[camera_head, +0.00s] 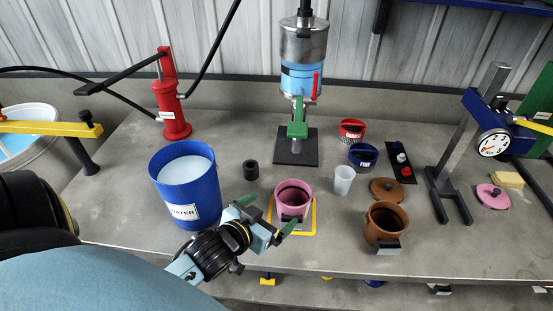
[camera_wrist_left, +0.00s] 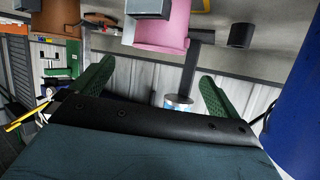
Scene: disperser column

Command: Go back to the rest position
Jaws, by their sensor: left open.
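My left gripper (camera_head: 268,214) is open, with green fingers, at the front left of the pink pot (camera_head: 291,196). In the head view one fingertip overlaps the pot's front by its grey handle block; I cannot tell whether it touches. In the left wrist view the open fingers (camera_wrist_left: 155,88) have nothing between them, and the pink pot (camera_wrist_left: 160,34) shows beyond their tips. The pot stands upright inside a yellow square frame (camera_head: 314,217) on the grey table. My right gripper is not in view.
A blue water bucket (camera_head: 185,200) stands close left of my left gripper. A brown pot (camera_head: 384,224), white cup (camera_head: 343,180) and brown lid (camera_head: 388,190) stand to the right. The disperser column (camera_head: 302,60) is behind, and a gauge press (camera_head: 492,142) far right.

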